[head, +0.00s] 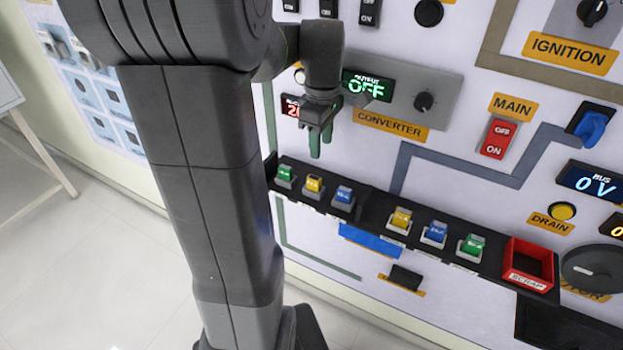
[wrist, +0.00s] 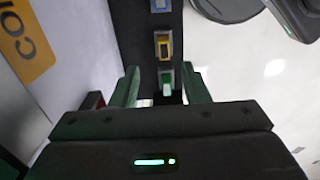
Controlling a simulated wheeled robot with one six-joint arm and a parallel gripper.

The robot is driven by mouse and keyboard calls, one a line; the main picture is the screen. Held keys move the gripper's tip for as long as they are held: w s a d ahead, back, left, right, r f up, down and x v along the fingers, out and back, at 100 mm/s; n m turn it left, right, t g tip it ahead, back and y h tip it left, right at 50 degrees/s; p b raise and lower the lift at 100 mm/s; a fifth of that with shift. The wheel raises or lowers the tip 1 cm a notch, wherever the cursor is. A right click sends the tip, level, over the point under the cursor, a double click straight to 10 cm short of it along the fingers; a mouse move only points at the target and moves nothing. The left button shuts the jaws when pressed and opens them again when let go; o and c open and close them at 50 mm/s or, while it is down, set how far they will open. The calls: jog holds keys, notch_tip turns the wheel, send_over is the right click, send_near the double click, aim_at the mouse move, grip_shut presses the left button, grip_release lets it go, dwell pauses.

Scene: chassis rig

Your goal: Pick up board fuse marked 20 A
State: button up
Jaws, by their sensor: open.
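My gripper (head: 320,140) is open and empty, above and in front of the left part of the black fuse ledge (head: 375,213). In the head view, a green fuse (head: 284,173), a yellow fuse (head: 314,184) and a blue fuse (head: 343,194) stand in holders on that part. The ratings on them are too small to read, so I cannot tell which is marked 20 A. In the wrist view, my spread fingers (wrist: 161,88) frame the green fuse (wrist: 166,79), with the yellow fuse (wrist: 164,45) and blue fuse (wrist: 160,5) beyond it.
Further right on the ledge are another yellow fuse (head: 401,220), blue fuse (head: 435,233) and green fuse (head: 471,246). A red scrap bin (head: 528,266) stands at the ledge's right. The panel behind carries a converter plate (head: 425,95) and a red main switch (head: 497,138).

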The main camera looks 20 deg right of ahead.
send_over(314, 178)
jog(key=f, duration=0.3)
jog(key=d+f, duration=0.1)
jog(key=f, duration=0.1)
jog(key=shift+s, duration=0.2)
jog(key=shift+w+a+f, duration=0.1)
jog(key=shift+a+f, duration=0.05)
jog(key=shift+f, duration=0.75)
jog(key=shift+w+a+f, duration=0.1)
jog(key=shift+a+f, duration=0.1)
jog(key=shift+f, duration=0.7)
jog(key=shift+a+f, duration=0.15)
jog(key=shift+f, duration=0.75)
grip_shut()
